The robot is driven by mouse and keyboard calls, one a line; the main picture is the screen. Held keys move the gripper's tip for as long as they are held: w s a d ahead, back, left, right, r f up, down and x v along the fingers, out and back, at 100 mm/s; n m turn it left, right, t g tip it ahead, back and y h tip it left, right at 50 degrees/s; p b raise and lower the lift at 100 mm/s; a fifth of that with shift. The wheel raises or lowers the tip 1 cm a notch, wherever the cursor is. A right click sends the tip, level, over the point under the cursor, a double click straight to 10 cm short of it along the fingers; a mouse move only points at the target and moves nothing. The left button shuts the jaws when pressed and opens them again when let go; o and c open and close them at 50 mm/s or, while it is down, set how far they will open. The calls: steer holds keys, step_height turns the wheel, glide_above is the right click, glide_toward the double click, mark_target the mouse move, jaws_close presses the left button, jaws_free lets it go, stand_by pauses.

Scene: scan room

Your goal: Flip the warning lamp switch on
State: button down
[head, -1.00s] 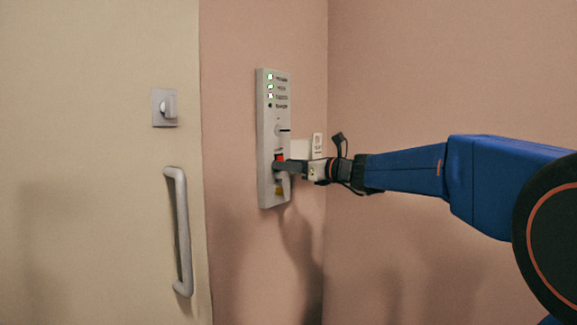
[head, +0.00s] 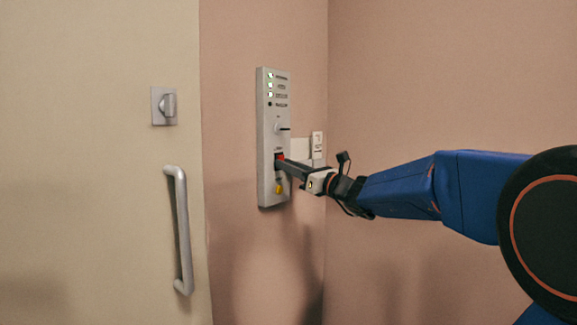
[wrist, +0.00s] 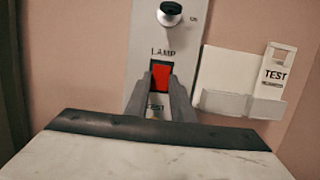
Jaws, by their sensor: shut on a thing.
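The lamp switch is a red rocker (wrist: 160,76) under the printed word LAMP on the grey wall panel (head: 266,115). It also shows as a small red patch in the head view (head: 281,156). My gripper (wrist: 161,82) has its two dark fingers at the left and right sides of the rocker, shut on it. In the head view my gripper (head: 284,163) reaches the panel from the right, with its wrist lower than its tips. The fingers hide part of the rocker's edges. I cannot tell which way the rocker is tipped.
A knob (head: 281,128) sits above the switch and a yellow button (head: 279,188) below it. Indicator lights (head: 270,85) line the panel top. A white holder with a TEST tag (wrist: 274,75) is right of the panel. A door handle (head: 182,230) is at left.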

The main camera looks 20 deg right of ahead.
steer(key=shift+f, duration=0.1)
stand_by(0.3)
steer(key=c, duration=1.5)
jaws_free()
steer(key=v, duration=1.7)
steer(key=shift+s+f, duration=0.15)
steer(key=shift+f, duration=0.15)
